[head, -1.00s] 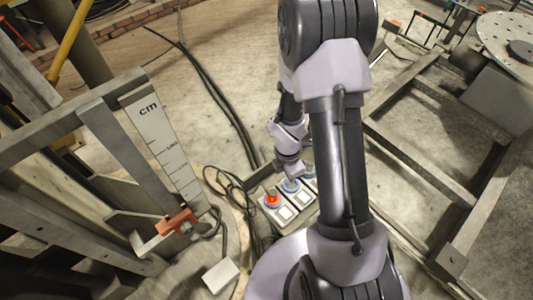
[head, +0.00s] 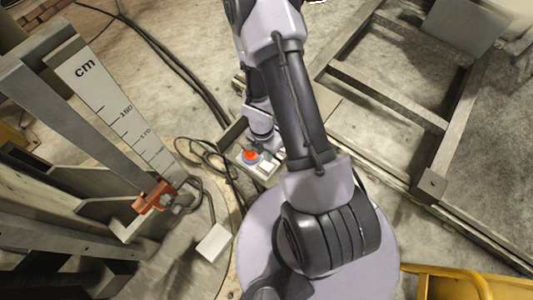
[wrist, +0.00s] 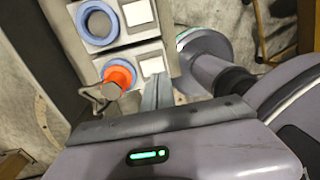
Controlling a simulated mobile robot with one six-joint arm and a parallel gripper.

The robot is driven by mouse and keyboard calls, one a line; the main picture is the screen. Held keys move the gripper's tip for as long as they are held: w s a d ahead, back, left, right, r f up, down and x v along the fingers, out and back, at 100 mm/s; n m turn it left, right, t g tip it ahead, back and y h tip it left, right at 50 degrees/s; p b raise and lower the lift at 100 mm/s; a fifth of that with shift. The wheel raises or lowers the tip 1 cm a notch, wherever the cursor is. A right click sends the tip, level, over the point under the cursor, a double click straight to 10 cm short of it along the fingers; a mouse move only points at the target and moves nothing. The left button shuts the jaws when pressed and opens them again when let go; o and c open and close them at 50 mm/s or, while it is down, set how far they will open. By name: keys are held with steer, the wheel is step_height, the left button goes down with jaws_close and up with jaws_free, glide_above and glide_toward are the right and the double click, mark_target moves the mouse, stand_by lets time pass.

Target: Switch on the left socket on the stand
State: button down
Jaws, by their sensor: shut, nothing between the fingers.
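The stand's socket box (head: 239,154) is low on the floor, partly hidden behind my arm in the head view. Its left socket holds an orange-red plug (head: 250,156), also seen in the wrist view (wrist: 119,77). A white switch (wrist: 152,63) sits beside that plug. Another socket with a blue ring (wrist: 97,22) is empty, with its own white switch (wrist: 137,12). My gripper (wrist: 157,80) is shut and empty; its tips overlap the lower edge of the left socket's switch in the wrist view. I cannot tell whether they touch it.
A scale board marked "cm" (head: 115,100) and an orange clamp (head: 153,196) stand at left. Cables (head: 175,75) run past the box on the floor. A metal frame (head: 390,95) lies at right, and a yellow rail (head: 455,280) is at lower right.

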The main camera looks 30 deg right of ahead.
mark_target(270, 168)
steer(key=f+b, duration=0.1)
steer(key=f, duration=0.1)
steer(key=f+b, duration=0.4)
steer(key=shift+s+d+f, duration=0.1)
steer(key=shift+s+d, duration=0.05)
steer(key=shift+s, duration=0.2)
steer(key=shift+f+b, duration=0.25)
steer(key=shift+b, duration=0.05)
steer(key=shift+s+r, duration=0.1)
steer(key=shift+s, duration=0.1)
steer(key=shift+w+r+p, duration=0.15)
steer(key=shift+w+p, duration=0.1)
steer(key=shift+p, duration=0.4)
steer(key=shift+w+a+r+p, duration=0.2)
steer(key=shift+w+p, duration=0.35)
steer(key=shift+p, duration=0.4)
steer(key=shift+f, duration=0.1)
